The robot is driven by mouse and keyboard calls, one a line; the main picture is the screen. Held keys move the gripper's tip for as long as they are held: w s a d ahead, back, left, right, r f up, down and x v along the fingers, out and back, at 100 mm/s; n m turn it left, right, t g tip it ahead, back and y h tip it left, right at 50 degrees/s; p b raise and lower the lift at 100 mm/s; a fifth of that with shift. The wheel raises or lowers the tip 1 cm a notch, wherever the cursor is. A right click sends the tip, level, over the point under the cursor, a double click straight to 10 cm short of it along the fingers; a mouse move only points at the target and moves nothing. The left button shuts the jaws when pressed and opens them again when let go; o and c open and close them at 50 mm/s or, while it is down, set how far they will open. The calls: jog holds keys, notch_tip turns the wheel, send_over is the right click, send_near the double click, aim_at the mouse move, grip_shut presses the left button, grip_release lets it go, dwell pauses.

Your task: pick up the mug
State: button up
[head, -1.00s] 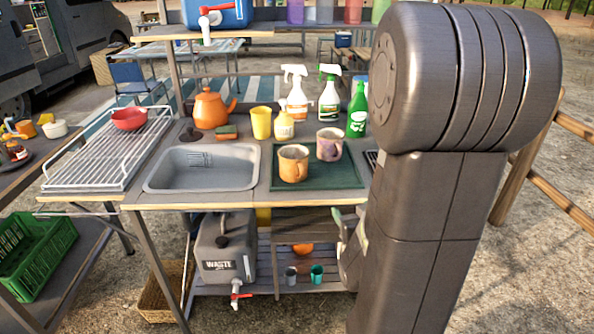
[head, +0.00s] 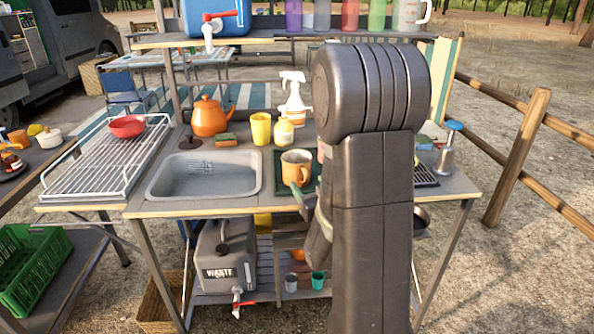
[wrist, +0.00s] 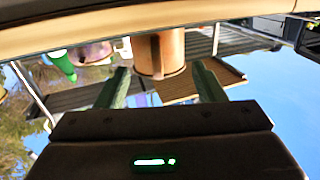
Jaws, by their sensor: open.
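An orange-tan mug (head: 296,164) stands upright on the dark green mat (head: 279,172), right of the sink. In the wrist view, which looks upside down, the mug (wrist: 168,45) shows beyond and between my two green fingers. My gripper (wrist: 160,72) is open, with no visible grip on the mug. In the head view one green fingertip of my gripper (head: 299,194) shows just in front of and below the mug; my arm hides the rest. A second, pinkish mug (wrist: 92,53) shows in the wrist view and is mostly hidden behind my arm in the head view.
The sink (head: 204,175) is left of the mat. A yellow cup (head: 261,129), a small yellow jar (head: 283,132), a spray bottle (head: 295,97) and an orange kettle (head: 209,116) stand behind. A pump bottle (head: 447,150) stands at the right end.

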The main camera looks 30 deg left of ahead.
aim_at(307, 179)
jog(key=p+x, duration=0.1)
jog(key=x, duration=0.4)
jog(key=shift+w, duration=0.25)
jog(key=c, duration=0.8)
jog(key=shift+r, duration=0.1)
